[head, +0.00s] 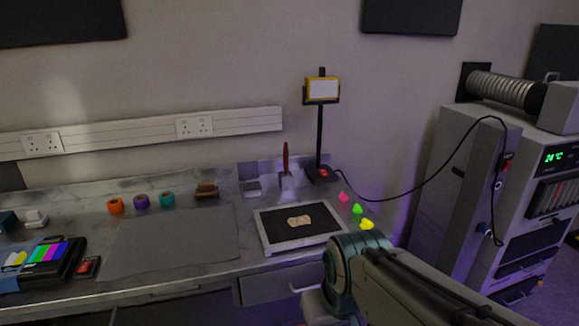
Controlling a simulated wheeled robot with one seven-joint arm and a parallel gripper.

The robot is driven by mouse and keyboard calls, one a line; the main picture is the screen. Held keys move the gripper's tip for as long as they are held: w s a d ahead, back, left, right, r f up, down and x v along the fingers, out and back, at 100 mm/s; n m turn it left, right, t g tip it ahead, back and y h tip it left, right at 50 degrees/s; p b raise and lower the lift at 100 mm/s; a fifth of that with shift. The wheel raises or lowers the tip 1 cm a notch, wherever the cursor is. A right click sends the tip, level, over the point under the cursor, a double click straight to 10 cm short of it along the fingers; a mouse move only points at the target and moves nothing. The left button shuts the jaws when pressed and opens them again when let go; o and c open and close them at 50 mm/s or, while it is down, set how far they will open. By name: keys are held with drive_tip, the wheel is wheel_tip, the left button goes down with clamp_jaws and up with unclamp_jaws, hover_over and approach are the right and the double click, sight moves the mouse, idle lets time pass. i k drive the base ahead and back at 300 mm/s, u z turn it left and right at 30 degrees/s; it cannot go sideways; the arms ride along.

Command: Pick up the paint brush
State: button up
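A slim red handle (286,157) stands upright at the back of the grey bench, in or on a small pale base (286,181). It may be the paint brush, but it is too small to be sure. A low brown object (206,190) lies further left on the bench; its exact kind is also unclear, and it could be a brush. My arm reaches in from the bottom right, in front of the bench, well short of both objects. My gripper's fingers do not show.
A black-topped tray (264,246) holds a tan piece (299,221). A lamp (322,89) stands beside the red handle, its cable (418,188) running to the grey machine (433,160). Colored rolls (141,201) and a bare grey mat (170,240) lie left; bright lumps (357,208) lie right.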

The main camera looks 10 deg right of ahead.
sight(285, 150)
drive_tip(key=z, duration=0.7)
drive_tip(key=i, duration=1.15)
drive_tip(key=u, duration=0.3)
